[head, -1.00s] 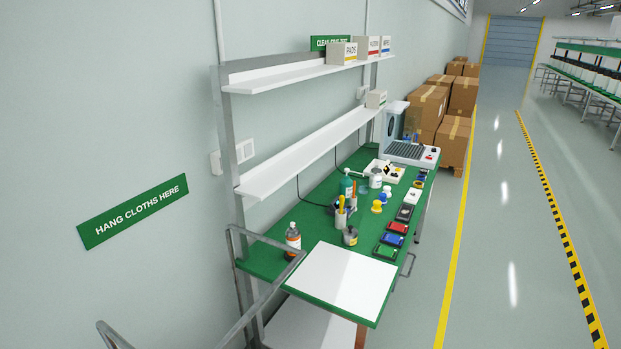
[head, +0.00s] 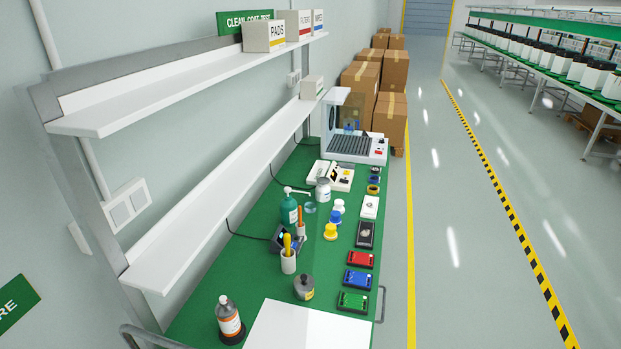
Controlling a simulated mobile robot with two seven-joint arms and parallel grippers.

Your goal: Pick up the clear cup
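A small see-through, bluish clear cup (head: 310,207) stands on the green bench top (head: 262,262) in the head view. It is just right of the green pump bottle (head: 289,208) and below the white bottle (head: 323,190). Its outline is small and faint, so I cannot tell if anything is in it. Neither of my grippers is in view.
Small coloured devices (head: 358,279) line the right edge. A white shelf (head: 215,205) overhangs the left. The aisle (head: 450,250) is clear.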

